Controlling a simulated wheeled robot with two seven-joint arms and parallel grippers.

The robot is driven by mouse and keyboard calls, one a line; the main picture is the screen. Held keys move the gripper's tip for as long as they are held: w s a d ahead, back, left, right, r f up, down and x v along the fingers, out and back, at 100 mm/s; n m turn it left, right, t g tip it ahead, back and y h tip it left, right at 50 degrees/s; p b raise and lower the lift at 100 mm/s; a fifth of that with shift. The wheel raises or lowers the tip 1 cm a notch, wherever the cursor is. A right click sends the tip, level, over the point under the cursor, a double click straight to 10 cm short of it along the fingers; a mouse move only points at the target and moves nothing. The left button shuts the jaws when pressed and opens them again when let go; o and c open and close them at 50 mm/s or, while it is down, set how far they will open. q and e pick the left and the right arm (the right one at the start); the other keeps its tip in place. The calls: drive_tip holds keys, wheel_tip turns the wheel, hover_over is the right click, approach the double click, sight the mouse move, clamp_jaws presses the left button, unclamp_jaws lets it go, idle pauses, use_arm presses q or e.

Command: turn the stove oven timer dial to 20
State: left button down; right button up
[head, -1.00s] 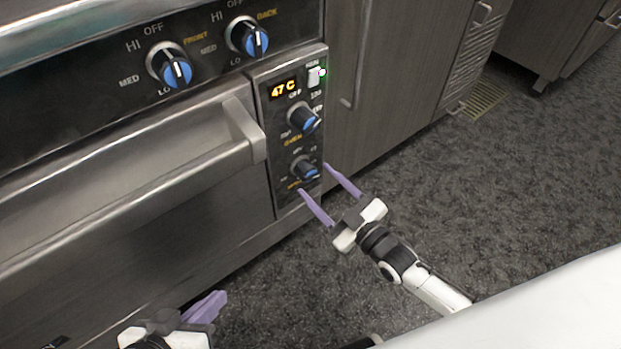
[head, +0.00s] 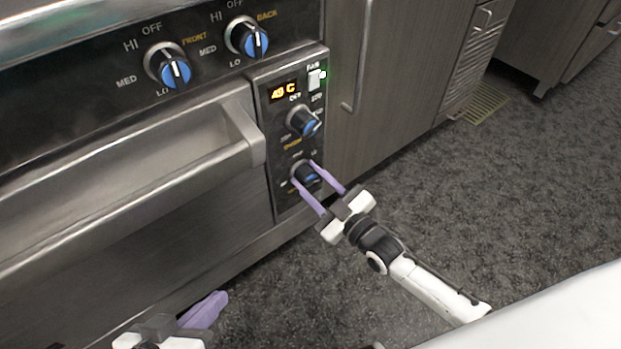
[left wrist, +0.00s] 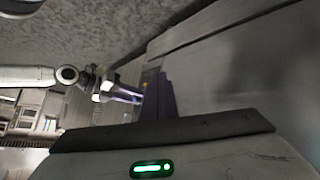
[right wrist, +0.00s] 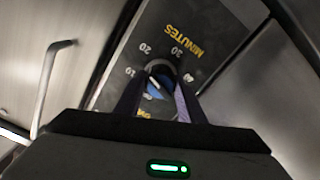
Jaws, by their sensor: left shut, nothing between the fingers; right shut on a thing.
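The timer dial (head: 307,177) is the lowest knob on the stove's right control panel, black with a blue face. My right gripper (head: 304,173) is shut on it, one purple finger on each side. In the right wrist view the dial (right wrist: 157,84) sits between the fingers, with 10, 20, 30 and 40 and the word MINUTES (right wrist: 183,41) around it upside down. The fingers hide part of the dial, and I cannot tell which number its mark points to. My left gripper (head: 218,297) is shut and empty, low in front of the oven.
Above the timer dial are another blue knob (head: 304,122), a lit display (head: 284,91) and a white switch (head: 315,79). Two burner knobs (head: 174,71) are to the left. The oven door handle (head: 150,170) sticks out beside the panel. The floor at right is clear.

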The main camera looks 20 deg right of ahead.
drive_tip(key=shift+r+m, duration=0.1)
drive_tip(key=shift+m, duration=0.4)
use_arm(q)
drive_tip(key=shift+s+a+f+p, duration=0.25)
drive_tip(key=shift+a+f+p, duration=0.1)
drive_tip(key=shift+f, duration=0.25)
use_arm(e)
drive_tip(key=shift+m, duration=0.6)
drive_tip(key=o, duration=1.1)
drive_tip(key=shift+c, duration=0.2)
use_arm(q)
drive_tip(key=shift+w+r, duration=0.1)
drive_tip(key=shift+r, duration=0.1)
